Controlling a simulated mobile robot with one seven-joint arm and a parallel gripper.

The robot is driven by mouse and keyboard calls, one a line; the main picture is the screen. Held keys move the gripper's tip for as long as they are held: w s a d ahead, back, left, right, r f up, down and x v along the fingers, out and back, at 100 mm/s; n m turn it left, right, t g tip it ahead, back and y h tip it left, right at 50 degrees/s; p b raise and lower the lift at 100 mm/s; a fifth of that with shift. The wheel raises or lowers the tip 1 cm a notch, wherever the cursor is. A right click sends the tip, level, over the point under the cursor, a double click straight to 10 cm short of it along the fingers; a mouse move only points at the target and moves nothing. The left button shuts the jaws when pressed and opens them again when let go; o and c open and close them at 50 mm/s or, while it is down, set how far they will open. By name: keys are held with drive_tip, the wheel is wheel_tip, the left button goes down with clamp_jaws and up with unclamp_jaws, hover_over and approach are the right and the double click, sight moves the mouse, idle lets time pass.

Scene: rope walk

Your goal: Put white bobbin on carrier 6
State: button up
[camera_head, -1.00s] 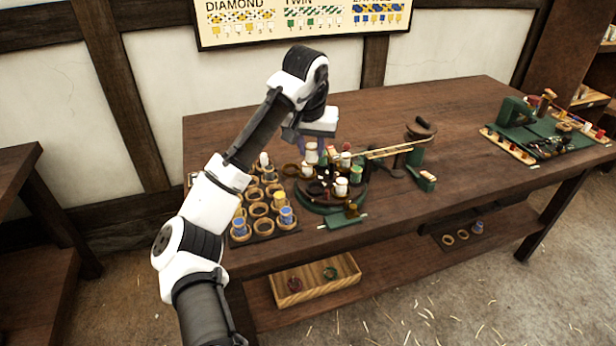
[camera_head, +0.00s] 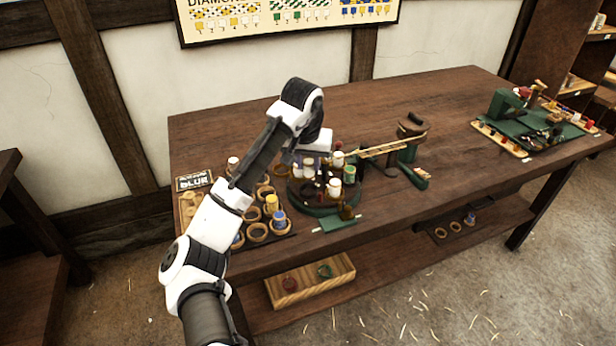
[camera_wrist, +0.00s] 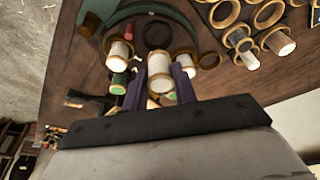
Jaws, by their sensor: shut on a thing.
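My gripper (camera_wrist: 162,85) is shut on a white bobbin (camera_wrist: 160,68) in the wrist view, with one purple finger on each side of it. In the head view my gripper is above the left back part of the round braiding machine (camera_head: 318,207), and my arm partly hides it. The machine carries several white bobbins (camera_head: 334,187) and a green bobbin (camera_head: 349,173). Another white bobbin (camera_wrist: 118,54) stands to the left of the held one in the wrist view. I cannot read carrier numbers, and whether the held bobbin touches a carrier cannot be told.
A tray of wooden rings with blue and yellow bobbins (camera_head: 271,204) lies left of the machine, beside a "BLUR" sign (camera_head: 194,183). A lever post (camera_head: 411,137) stands to the right. A wooden box (camera_head: 310,281) sits on the lower shelf. The table (camera_head: 450,105) has clear room at the back.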

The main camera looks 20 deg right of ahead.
sight(308, 178)
drive_tip(key=shift+f+p, duration=0.4)
drive_tip(key=shift+f, duration=2.4)
drive_tip(key=o, duration=1)
drive_tip(key=shift+c, duration=0.2)
